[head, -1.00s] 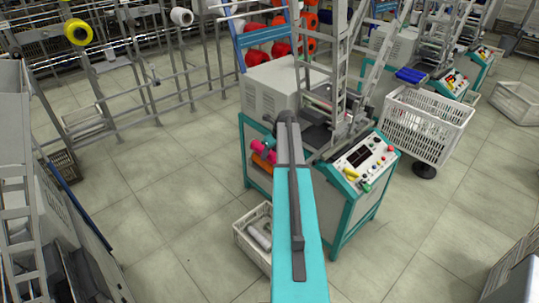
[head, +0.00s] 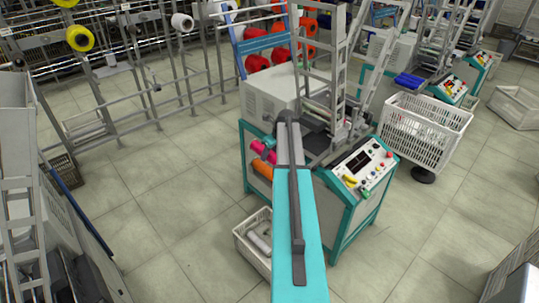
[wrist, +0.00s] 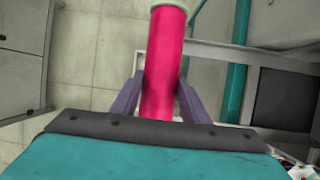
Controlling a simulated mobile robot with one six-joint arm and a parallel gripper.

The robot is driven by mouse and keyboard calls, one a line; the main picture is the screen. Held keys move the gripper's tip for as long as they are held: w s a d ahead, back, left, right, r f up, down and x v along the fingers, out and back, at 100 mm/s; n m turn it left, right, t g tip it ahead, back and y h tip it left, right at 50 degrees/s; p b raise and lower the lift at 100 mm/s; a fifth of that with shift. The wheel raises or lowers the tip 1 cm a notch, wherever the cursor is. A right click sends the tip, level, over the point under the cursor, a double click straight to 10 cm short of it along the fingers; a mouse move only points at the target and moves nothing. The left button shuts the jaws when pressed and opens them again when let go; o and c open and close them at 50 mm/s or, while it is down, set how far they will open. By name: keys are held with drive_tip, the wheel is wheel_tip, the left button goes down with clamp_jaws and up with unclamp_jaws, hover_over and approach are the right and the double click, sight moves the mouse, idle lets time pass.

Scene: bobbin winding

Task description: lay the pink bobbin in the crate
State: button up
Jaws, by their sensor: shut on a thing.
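The pink bobbin (wrist: 163,70) is held between the two purple-grey fingers of my gripper (wrist: 162,100) in the wrist view, with its pale end toward the top edge. The gripper itself is hidden behind my arm in the head view. Pink bobbins (head: 258,147) show at the side of the machine left of my arm; I cannot tell if one is the held one. A white crate (head: 243,243) stands on the floor left of my arm, with pale bobbins in it. Another white crate (head: 418,128) is on a stand to the right.
The winding machine (head: 270,90) with its teal frame and control panel (head: 362,165) stands just beyond and right of my arm. An orange bobbin (head: 262,169) sits at its side. A metal rack (head: 150,90) is at the left.

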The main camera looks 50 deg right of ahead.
drive_tip(key=shift+w, duration=0.1)
drive_tip(key=w+a+r+n+g+y+b, duration=0.1)
drive_tip(key=w+a+r+n, duration=0.2)
drive_tip(key=a, duration=0.7)
drive_tip(key=w+a+n+y+b, duration=0.1)
drive_tip(key=w+a+n+y, duration=0.15)
drive_tip(key=a+n, duration=0.45)
drive_tip(key=w+a+r+n+g+y+b, duration=0.1)
drive_tip(key=w+a+r+n, duration=0.15)
drive_tip(key=a, duration=0.95)
drive_tip(key=s+a+r+n+g, duration=0.1)
drive_tip(key=a+n, duration=0.3)
drive_tip(key=a, duration=0.5)
drive_tip(key=s+a+r+n+g+b, duration=0.1)
drive_tip(key=s+a+r+n+g, duration=0.1)
drive_tip(key=a+n, duration=0.3)
drive_tip(key=s+a+r+n+g+b, duration=0.1)
drive_tip(key=a+n, duration=0.4)
drive_tip(key=a, duration=0.8)
wheel_tip(320, 180, up, 2)
drive_tip(key=shift+s+a+r+g, duration=0.1)
drive_tip(key=shift+s+a+g, duration=0.25)
drive_tip(key=shift+s+g, duration=0.3)
drive_tip(key=shift+w+h, duration=0.15)
drive_tip(key=shift+h, duration=0.1)
